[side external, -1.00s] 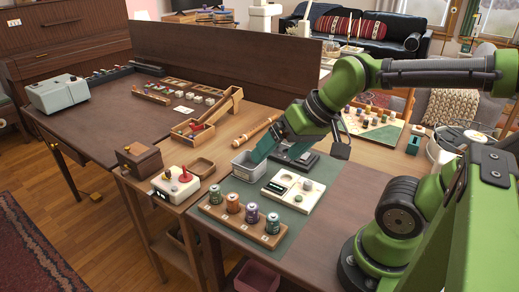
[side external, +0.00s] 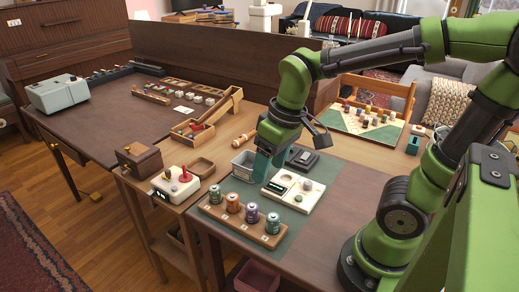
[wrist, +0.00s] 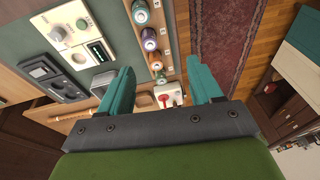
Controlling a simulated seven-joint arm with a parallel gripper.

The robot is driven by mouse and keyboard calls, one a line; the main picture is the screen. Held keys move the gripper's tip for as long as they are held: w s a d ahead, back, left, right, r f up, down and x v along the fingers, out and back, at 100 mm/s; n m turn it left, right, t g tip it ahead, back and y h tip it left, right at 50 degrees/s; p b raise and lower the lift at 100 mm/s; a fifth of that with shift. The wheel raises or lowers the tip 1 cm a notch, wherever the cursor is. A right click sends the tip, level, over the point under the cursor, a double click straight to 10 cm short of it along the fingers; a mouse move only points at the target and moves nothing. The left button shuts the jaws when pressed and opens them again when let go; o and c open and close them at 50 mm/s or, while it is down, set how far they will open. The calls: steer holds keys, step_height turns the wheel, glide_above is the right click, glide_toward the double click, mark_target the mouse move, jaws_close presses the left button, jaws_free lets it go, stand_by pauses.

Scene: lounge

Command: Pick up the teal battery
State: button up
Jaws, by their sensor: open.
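Several upright batteries stand in a row in a wooden rack (side external: 240,228) on the green mat. The rightmost one in the side view looks teal (side external: 272,224); I take it as the teal battery, and it shows at the top of the row in the wrist view (wrist: 140,13). A purple (side external: 252,212) and an orange battery (side external: 233,203) stand beside it, then a greener one (side external: 214,194) at the left end. My gripper (side external: 268,168) is open and empty, pointing down, behind and apart from the rack. The wrist view shows its teal fingers spread (wrist: 161,72).
A cream tester (side external: 291,190) lies right of the rack. A grey bin (side external: 243,165) and a dark device (side external: 303,160) are near my gripper. A cream box with a red joystick (side external: 176,186) stands left of the rack.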

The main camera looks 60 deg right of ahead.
mark_target(273, 216)
steer(key=f+n, duration=0.1)
steer(key=f, duration=0.3)
steer(key=f+n+g, duration=0.1)
steer(key=f, duration=0.3)
steer(key=f+n+g+h, duration=0.1)
steer(key=f, duration=0.3)
steer(key=shift+s+d, duration=0.1)
steer(key=shift+d, duration=0.3)
steer(key=shift+s+d+f, duration=0.1)
steer(key=shift+f, duration=1.25)
steer(key=shift+s+d+f, duration=0.1)
steer(key=shift+f, duration=1.2)
jaws_close()
steer(key=shift+r, duration=0.1)
